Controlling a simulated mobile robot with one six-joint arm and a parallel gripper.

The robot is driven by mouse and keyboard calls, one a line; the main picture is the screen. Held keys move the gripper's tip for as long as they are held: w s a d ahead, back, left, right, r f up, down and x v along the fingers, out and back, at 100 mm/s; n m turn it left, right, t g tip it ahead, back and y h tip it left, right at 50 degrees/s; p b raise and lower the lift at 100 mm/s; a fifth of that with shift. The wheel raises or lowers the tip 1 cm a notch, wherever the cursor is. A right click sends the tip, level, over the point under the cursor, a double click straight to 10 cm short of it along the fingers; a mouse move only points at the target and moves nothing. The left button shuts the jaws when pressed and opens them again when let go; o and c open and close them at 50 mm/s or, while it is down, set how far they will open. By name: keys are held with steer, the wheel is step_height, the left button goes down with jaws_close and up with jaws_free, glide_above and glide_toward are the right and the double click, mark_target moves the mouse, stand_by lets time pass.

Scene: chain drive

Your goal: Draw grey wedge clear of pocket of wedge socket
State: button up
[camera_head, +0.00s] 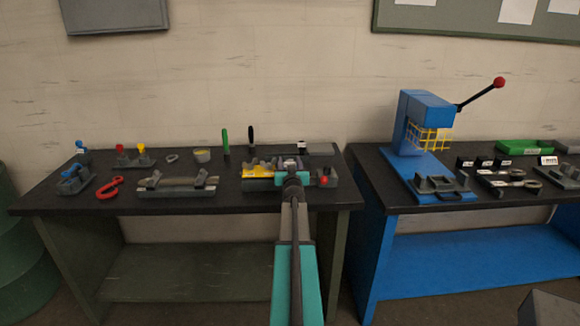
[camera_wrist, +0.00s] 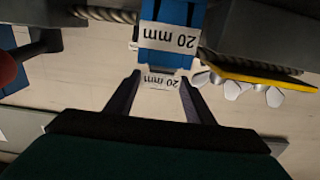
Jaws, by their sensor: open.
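My gripper (camera_wrist: 160,77) is open in the wrist view, one dark finger on each side of a small pale end piece marked 20 mm (camera_wrist: 158,82). This piece shows just below a blue body (camera_wrist: 175,58), which carries a larger 20 mm label and looks like the wedge socket. The small piece may be the grey wedge's end; its grey sides and how deep it sits in the pocket are hidden. I see no clear finger contact with it. In the head view my arm reaches a fixture (camera_head: 258,171) at the dark bench's right end and covers the socket.
In the wrist view, grey blocks (camera_wrist: 262,30) and rope (camera_wrist: 110,14) flank the blue body; a yellow-edged plate (camera_wrist: 262,78) is right. In the head view, a grey fixture (camera_head: 177,191) and red hook (camera_head: 109,189) lie left. A blue press (camera_head: 425,108) stands on the right bench.

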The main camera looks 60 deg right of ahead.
steer(key=shift+w+d, duration=0.3)
steer(key=shift+d, duration=0.1)
jaws_close()
